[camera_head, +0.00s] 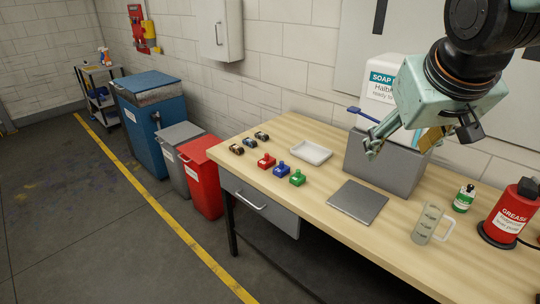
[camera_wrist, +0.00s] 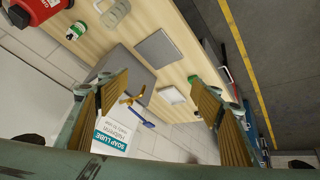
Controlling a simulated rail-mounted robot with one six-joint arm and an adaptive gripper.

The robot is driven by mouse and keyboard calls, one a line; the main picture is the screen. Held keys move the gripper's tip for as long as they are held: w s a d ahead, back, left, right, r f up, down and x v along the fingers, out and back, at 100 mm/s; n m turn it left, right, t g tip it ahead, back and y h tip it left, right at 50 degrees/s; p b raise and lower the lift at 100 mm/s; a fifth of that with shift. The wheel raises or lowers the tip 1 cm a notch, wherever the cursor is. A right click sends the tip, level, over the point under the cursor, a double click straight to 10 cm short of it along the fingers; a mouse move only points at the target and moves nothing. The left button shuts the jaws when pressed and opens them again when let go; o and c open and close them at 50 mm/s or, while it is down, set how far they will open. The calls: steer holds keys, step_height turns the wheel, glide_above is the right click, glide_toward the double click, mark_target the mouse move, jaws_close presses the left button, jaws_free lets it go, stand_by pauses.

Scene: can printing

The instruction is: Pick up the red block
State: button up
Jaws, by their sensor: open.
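The red block (camera_head: 266,161) stands on the wooden workbench (camera_head: 330,198), left of a blue block (camera_head: 281,169) and a green block (camera_head: 297,178). Each has a small knob on top. My gripper (camera_head: 418,140) is open and empty, raised over the grey bin, well right of the red block. In the wrist view my gripper (camera_wrist: 162,85) shows its two ribbed finger pads wide apart. The green block (camera_wrist: 192,79) shows there beside the tip of the right finger. I cannot make out the red block in that view; the finger probably hides it.
A white tray (camera_head: 311,152) and small toy-like cars (camera_head: 249,142) lie behind the blocks. A grey bin (camera_head: 380,165), flat grey plate (camera_head: 357,201), mug (camera_head: 427,222), small green bottle (camera_head: 463,198) and red grease container (camera_head: 510,215) stand rightward. The wall is close behind.

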steer(key=w+a+f+n+t+y, duration=0.1)
steer(key=w+a+f, duration=0.25)
steer(key=w, duration=0.65)
steer(key=w+a+f+n+t+y, duration=0.15)
steer(key=w+f, duration=0.25)
steer(key=w, duration=0.6)
steer(key=w+a+f+n+t+y, duration=0.1)
steer(key=w+a+f, duration=0.2)
steer(key=w, duration=0.7)
steer(key=n+y+b, duration=0.1)
steer(key=n+y, duration=0.3)
steer(key=y, duration=0.3)
glide_toward(267, 156)
steer(key=shift+s+d+r+m, duration=0.25)
steer(key=shift+s+d+r, duration=0.35)
steer(key=shift+s+r, duration=0.25)
steer(key=shift+f, duration=0.1)
steer(key=shift+h, duration=0.25)
steer(key=shift+b+x, duration=0.4)
steer(key=shift+x, duration=3.9)
